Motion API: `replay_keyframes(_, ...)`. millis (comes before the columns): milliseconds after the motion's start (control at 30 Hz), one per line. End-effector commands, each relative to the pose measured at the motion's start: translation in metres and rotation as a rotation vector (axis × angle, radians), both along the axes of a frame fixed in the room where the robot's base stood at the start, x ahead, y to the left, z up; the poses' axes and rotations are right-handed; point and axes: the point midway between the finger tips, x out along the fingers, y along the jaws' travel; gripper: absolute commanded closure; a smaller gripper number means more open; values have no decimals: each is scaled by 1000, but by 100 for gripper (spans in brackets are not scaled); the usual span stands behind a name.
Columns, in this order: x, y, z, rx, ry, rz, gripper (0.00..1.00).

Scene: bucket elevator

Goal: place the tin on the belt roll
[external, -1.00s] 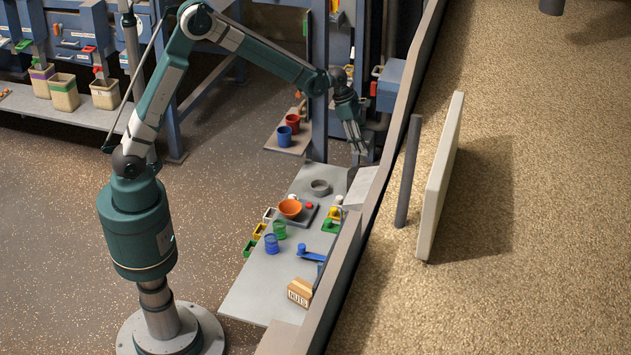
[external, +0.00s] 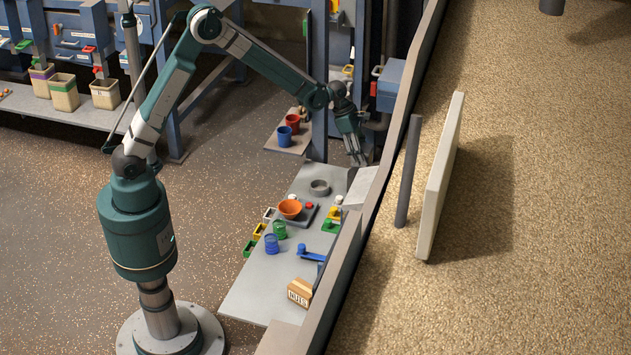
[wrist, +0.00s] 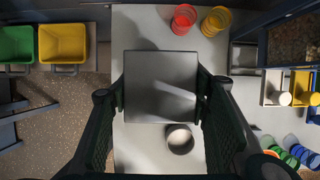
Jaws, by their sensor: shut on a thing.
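In the wrist view, my gripper (wrist: 160,92) has its two dark fingers against opposite sides of a grey, square, flat-topped thing, which I take to be the tin (wrist: 158,75). A dark round thing with a pale centre (wrist: 180,138) shows just below it in that view; I cannot tell for certain whether this is the belt roll. In the external view, a grey ring that looks like the belt roll (external: 319,187) lies on the far part of the grey table. My gripper (external: 358,160) is up and to the right of it there. The tin cannot be made out clearly in that view.
Red (wrist: 184,19) and yellow cups (wrist: 216,21) show in the wrist view.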

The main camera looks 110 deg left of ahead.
Motion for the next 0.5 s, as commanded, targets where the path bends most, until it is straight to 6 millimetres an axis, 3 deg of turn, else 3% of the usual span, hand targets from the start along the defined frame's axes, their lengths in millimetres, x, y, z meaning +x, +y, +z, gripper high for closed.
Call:
replay_keyframes(200,0,0,-16,0,0,0,69)
replay_keyframes(500,0,0,-17,0,0,0,69)
